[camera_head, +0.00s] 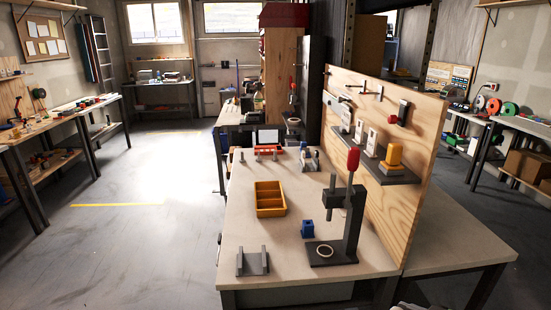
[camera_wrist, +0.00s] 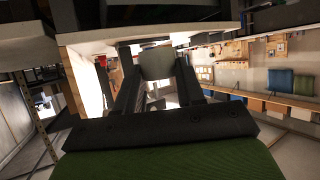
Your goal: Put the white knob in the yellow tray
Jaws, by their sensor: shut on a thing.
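The yellow tray (camera_head: 271,212) is open and divided into compartments. It sits on the pale workbench in the head view, left of the dark press stand. My gripper (camera_wrist: 157,66) shows only in the wrist view. Its two dark fingers are shut on a pale grey-white, rounded block, which looks like the white knob (camera_wrist: 156,60). The knob is held at the fingertips, and nothing touches it from below that I can see. The head view does not show my gripper or the knob. The tray cannot be made out in the wrist view.
The dark press stand (camera_head: 347,228) with a red knob rises right of the tray. A blue block (camera_head: 307,229) and a grey bracket (camera_head: 252,262) stand in front. A wooden panel (camera_head: 395,200) with a shelf bounds the right. Bare benchtop (camera_head: 237,220) lies left of the tray.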

